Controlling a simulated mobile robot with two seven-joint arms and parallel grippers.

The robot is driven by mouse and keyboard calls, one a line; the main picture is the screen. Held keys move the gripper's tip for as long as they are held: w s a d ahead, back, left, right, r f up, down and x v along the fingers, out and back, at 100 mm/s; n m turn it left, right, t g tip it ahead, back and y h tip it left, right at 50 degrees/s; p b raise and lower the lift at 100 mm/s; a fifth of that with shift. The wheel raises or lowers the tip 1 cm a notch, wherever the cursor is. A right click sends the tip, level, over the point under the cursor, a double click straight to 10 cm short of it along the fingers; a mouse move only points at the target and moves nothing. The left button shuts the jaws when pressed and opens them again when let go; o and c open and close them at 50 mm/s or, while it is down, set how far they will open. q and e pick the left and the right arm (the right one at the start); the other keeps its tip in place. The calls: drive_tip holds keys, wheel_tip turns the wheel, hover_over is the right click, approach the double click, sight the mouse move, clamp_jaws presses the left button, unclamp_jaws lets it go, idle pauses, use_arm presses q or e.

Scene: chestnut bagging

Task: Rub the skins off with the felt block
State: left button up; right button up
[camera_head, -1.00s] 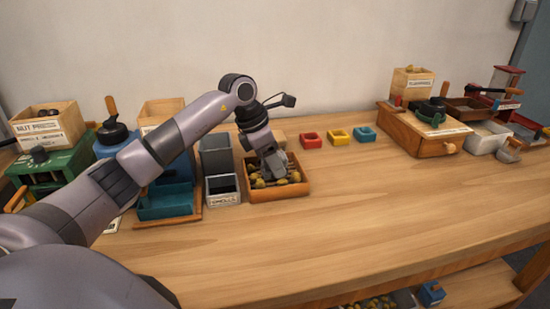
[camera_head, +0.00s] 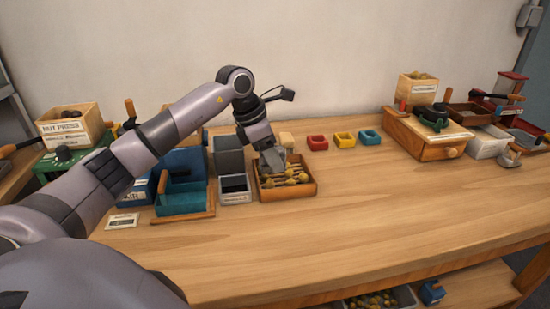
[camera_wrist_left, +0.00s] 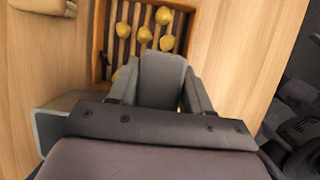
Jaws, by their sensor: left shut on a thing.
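A wooden tray (camera_head: 304,190) with slats across its floor stands in the middle of the bench. Several pale yellow peeled-looking chestnuts (camera_head: 291,178) lie in it, and they also show in the left wrist view (camera_wrist_left: 145,34). My left gripper (camera_head: 271,157) is over the far side of the tray, pointing down. It is shut on a grey block, the felt block (camera_wrist_left: 162,78), in the left wrist view. The block is at the tray's edge; I cannot tell whether it touches the slats. My right gripper is not in view.
Left of the tray stand a small grey bin (camera_head: 235,197), a taller grey bin (camera_head: 228,155) and a blue tray (camera_head: 182,203). The front right bench is clear.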

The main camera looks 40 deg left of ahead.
sight(277, 149)
use_arm(q)
drive_tip(key=shift+r+p, duration=1.3)
drive_tip(key=shift+r, duration=0.8)
